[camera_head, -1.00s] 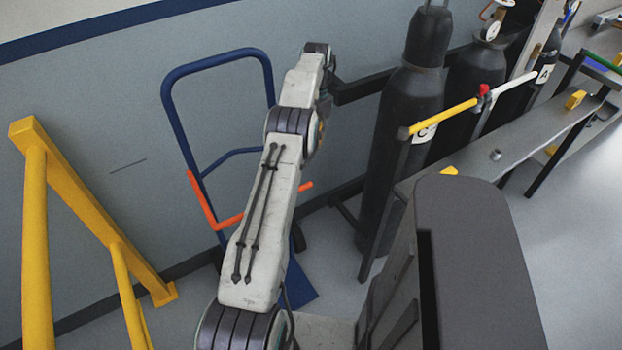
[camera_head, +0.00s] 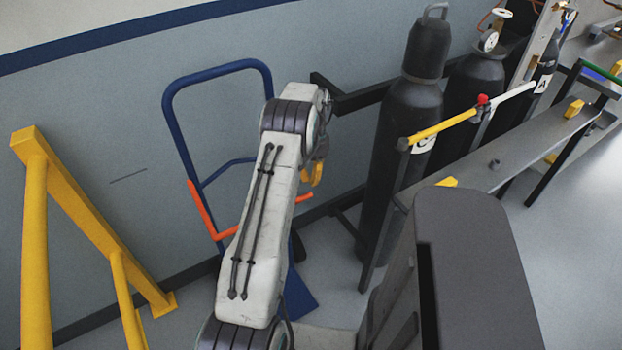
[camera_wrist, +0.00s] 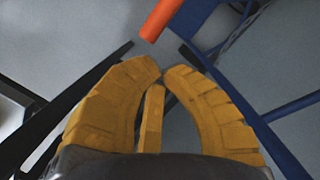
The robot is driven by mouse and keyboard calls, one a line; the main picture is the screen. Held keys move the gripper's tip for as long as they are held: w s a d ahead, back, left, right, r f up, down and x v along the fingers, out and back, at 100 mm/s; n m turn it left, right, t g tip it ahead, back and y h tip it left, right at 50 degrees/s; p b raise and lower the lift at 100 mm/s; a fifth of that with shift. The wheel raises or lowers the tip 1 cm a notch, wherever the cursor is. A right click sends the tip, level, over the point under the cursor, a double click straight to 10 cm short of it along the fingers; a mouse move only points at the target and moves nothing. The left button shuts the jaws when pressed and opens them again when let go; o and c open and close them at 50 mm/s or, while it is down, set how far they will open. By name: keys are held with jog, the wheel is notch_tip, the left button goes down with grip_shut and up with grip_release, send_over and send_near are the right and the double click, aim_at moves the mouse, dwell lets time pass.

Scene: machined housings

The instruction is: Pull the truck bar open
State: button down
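The truck bar is an orange bar (camera_head: 204,209) low on the blue hand truck (camera_head: 173,120), which leans near the wall. One end shows left of my arm and the other right of it; my arm hides the middle. My gripper (camera_head: 314,176) has yellow fingers and hangs at the arm's end, right of the truck frame, just above the bar's right end. In the wrist view the bar's end (camera_wrist: 161,18) is ahead of my gripper (camera_wrist: 164,70), apart from it. The fingertips nearly meet, with nothing between them.
Dark gas cylinders (camera_head: 405,140) stand right of the truck behind a grey bench rack (camera_head: 480,165) with a yellow and white rail. A black bracket (camera_head: 350,100) juts out near my gripper. A yellow barrier (camera_head: 85,215) stands at the left. Some floor is clear at the right.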

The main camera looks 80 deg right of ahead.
jog(key=shift+a+f, duration=0.15)
jog(key=shift+a, duration=0.2)
jog(key=shift+a+f, duration=0.1)
jog(key=shift+a, duration=0.05)
dwell(0.3)
jog(key=shift+a, duration=0.1)
